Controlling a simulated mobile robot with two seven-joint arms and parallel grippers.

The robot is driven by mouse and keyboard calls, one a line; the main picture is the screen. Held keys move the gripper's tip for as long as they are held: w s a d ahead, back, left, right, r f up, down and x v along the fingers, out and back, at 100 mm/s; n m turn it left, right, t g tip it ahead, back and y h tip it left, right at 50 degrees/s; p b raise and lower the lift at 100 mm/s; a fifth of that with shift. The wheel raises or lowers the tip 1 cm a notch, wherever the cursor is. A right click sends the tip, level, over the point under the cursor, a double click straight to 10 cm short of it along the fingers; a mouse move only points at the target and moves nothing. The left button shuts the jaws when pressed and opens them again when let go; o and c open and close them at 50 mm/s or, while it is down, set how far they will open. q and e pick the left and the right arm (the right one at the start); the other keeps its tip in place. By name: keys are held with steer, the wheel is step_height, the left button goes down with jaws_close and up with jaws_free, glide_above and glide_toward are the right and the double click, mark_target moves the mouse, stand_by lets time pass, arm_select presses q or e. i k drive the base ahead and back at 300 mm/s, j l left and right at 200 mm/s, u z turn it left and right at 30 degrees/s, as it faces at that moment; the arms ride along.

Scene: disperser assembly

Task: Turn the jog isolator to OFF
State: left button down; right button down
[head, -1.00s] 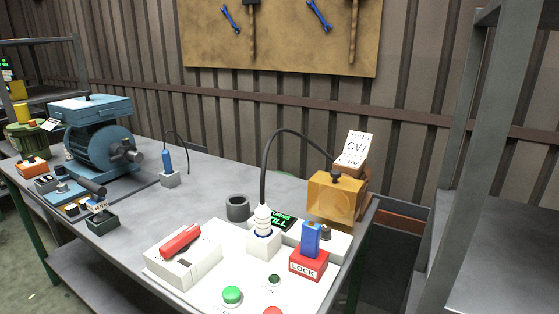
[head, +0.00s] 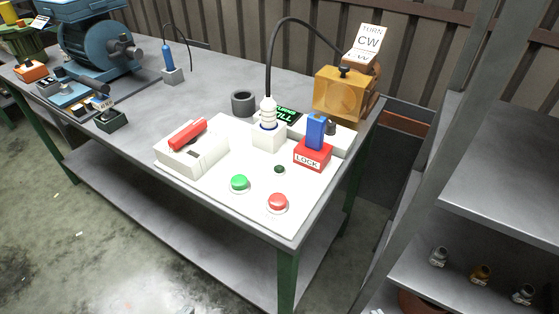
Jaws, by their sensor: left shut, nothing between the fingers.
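A white box with a long red handle (head: 187,134) sits at the left of the white control panel (head: 225,195); it looks like the isolator. The handle lies along the top of the box, slanting up to the right. Any ON or OFF marking on it is too small to read. Neither of my grippers can be made out in the head view.
The panel also holds a green button (head: 239,183), a red button (head: 278,202), a white lamp-like post (head: 268,118) and a red LOCK block (head: 313,155) with a blue top. A "TURN CW" sign (head: 368,42) stands behind. Bare bench (head: 215,75) lies behind the panel.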

mark_target(187, 135)
steer(key=i+j+z, duration=0.15)
steer(key=j+z, duration=0.2)
steer(key=j, duration=0.5)
steer(key=j+z, duration=0.3)
steer(key=j, duration=0.55)
steer(key=j+z, duration=0.35)
steer(key=j, duration=0.5)
steer(key=l+u, duration=0.15)
steer(key=k+l+u, duration=0.15)
steer(key=l, duration=0.15)
steer(key=i+l+u, duration=0.2)
steer(key=k, duration=0.1)
